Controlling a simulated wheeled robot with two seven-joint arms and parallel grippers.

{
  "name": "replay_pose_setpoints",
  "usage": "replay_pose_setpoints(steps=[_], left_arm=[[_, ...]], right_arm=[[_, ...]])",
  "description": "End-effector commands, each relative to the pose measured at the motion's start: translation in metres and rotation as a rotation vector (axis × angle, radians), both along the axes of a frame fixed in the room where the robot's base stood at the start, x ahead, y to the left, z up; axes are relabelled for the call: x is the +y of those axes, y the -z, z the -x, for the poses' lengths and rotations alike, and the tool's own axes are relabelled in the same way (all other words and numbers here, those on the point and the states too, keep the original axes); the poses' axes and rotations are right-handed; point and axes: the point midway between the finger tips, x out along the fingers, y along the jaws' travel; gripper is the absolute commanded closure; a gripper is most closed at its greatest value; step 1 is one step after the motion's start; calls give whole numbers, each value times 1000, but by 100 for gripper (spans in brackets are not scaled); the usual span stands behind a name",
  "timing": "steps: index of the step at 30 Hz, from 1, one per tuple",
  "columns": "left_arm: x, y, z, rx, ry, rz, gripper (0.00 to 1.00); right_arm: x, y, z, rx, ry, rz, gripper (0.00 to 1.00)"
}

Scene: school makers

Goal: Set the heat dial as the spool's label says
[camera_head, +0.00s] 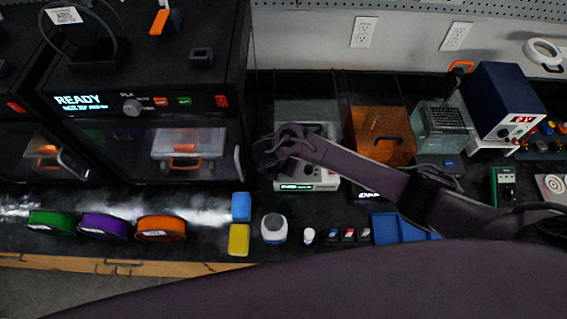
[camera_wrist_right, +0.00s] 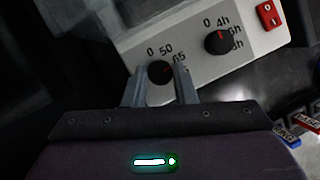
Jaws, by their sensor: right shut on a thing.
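The heat dial (camera_wrist_right: 160,72) is a dark round knob on a pale panel, with 0, 50 and 65 printed around it. My right gripper (camera_wrist_right: 160,78) is shut on this knob, one finger on each side. The knob's pointer is too dark to read. In the head view, my right gripper (camera_head: 283,150) is at the front of a pale box (camera_head: 307,178), and my arm hides part of it. Green (camera_head: 52,222), purple (camera_head: 104,226) and orange (camera_head: 161,228) spools stand at the front left; I cannot read a label on them. My left gripper is not in view.
A second knob (camera_wrist_right: 219,41), marked in hours, and a red switch (camera_wrist_right: 268,14) sit right of the dial. A printer (camera_head: 140,100) reading READY stands left. Blue (camera_head: 241,206) and yellow (camera_head: 239,240) blocks and a white-blue jar (camera_head: 274,228) stand in front.

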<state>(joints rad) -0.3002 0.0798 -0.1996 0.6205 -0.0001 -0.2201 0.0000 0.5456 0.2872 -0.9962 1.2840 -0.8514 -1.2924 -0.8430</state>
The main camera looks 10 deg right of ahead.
Motion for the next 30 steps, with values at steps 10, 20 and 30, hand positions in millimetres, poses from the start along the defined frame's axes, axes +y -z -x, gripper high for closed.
replay_pose_setpoints(steps=[10,20,30], left_arm=[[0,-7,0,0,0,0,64],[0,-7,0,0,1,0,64],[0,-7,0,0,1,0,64]], right_arm=[[0,-2,-2,-4,77,0,98],[0,-2,-3,-4,79,0,98],[0,-1,-1,-2,78,0,54]])
